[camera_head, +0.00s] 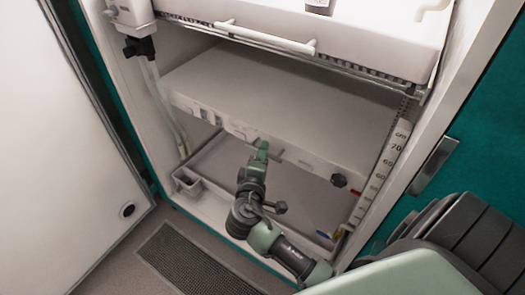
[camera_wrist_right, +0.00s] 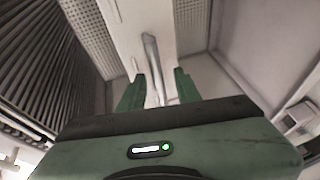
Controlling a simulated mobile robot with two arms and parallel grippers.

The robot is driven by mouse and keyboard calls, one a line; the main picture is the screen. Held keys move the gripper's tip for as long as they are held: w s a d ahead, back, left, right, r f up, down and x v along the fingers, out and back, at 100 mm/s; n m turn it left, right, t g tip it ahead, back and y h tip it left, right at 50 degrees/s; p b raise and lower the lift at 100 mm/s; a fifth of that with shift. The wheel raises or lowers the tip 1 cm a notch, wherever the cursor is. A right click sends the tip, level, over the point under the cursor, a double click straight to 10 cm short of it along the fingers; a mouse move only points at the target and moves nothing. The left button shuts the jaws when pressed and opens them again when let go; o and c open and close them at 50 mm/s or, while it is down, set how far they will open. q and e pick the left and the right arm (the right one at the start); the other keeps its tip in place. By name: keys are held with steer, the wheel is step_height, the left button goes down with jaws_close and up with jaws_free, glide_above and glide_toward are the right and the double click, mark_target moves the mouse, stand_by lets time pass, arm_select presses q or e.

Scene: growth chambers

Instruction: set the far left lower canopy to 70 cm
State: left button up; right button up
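The lower canopy (camera_head: 285,102) is a wide white panel across the open chamber, below a higher white unit. A dark round knob (camera_head: 339,180) sits at its front right. A height scale (camera_head: 388,162) with a readable 70 near its upper end runs down the right wall. The canopy's front right corner looks lower than the 70 mark; the exact reading is unclear. My right gripper (camera_head: 262,148) is at the middle of the canopy's front edge, by a small handle. In the right wrist view its fingers (camera_wrist_right: 157,92) stand apart on either side of a metal bar (camera_wrist_right: 153,65); contact cannot be told. My left gripper is not in view.
A grey-floored tray (camera_head: 213,167) lies under the canopy. The upper unit has a white front handle (camera_head: 265,37). A hose (camera_head: 160,100) runs down the left wall. A white door (camera_head: 60,150) stands at the left, and a floor grating (camera_head: 205,262) lies in front.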

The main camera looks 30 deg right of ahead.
steer(key=shift+w+d+f, duration=0.1)
steer(key=shift+w+d, duration=0.25)
steer(key=shift+c, duration=0.3)
jaws_close()
steer(key=shift+f, duration=0.15)
stand_by(0.9)
